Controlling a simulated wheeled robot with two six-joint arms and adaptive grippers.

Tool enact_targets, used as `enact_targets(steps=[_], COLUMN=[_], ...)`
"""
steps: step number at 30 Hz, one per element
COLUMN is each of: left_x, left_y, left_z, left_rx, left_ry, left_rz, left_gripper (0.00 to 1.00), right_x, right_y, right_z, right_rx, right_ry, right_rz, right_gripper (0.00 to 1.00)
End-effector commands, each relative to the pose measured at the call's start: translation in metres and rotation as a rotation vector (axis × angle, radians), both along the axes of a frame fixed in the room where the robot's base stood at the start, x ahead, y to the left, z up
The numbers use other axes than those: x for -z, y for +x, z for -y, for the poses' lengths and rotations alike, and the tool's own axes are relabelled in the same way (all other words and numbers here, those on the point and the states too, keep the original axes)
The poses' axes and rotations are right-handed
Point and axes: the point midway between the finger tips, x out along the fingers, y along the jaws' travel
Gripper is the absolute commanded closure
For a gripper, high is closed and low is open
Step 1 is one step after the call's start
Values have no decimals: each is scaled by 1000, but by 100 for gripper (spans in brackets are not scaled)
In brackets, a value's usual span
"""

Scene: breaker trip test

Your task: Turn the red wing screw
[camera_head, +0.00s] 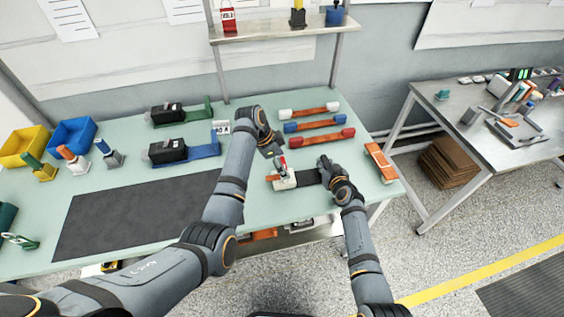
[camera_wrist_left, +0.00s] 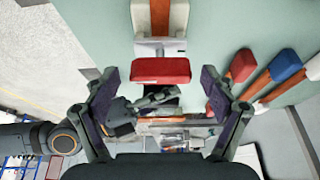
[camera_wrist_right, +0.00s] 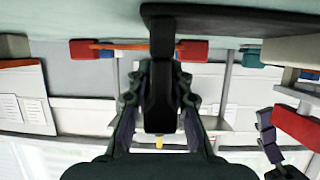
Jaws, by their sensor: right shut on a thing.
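The red wing screw (camera_head: 282,161) stands on a small cream and orange fixture (camera_head: 284,183) near the table's front edge. In the left wrist view the red screw head (camera_wrist_left: 161,70) lies between the spread fingers of my left gripper (camera_wrist_left: 160,88), with gaps on both sides. My left gripper (camera_head: 270,148) is open and just behind the screw. My right gripper (camera_head: 325,168) is shut on a black handle (camera_wrist_right: 160,95) at the fixture's right side. The red screw (camera_wrist_right: 300,127) also shows at the right of the right wrist view.
Several bars with white, blue and red ends (camera_head: 320,136) lie behind the fixture. Two black devices (camera_head: 167,150) sit at the left back. A dark mat (camera_head: 130,215) leaves free room left of my left arm.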

Motion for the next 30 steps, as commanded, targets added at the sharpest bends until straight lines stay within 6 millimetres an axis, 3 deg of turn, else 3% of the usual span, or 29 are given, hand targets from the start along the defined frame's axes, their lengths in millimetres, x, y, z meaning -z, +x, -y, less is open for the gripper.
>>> enact_targets(steps=[8,11,21,25,30], left_x=[-4,-17,-90,-106,-111], left_y=[0,0,-9,-11,-12], left_z=[-2,-7,-36,-42,-44], left_rx=[0,-1,0,0,0], left_ry=[0,0,0,1,0], left_rz=[2,5,3,3,0], left_gripper=[15,15,15,15,15], right_x=[-1,-1,0,0,0], right_y=[0,0,0,0,0], right_z=[0,0,0,0,0], right_rx=[1,1,1,1,0], right_ry=[0,-1,-1,-1,-1], right_rz=[1,1,1,1,1], right_gripper=[100,100,100,100,100])
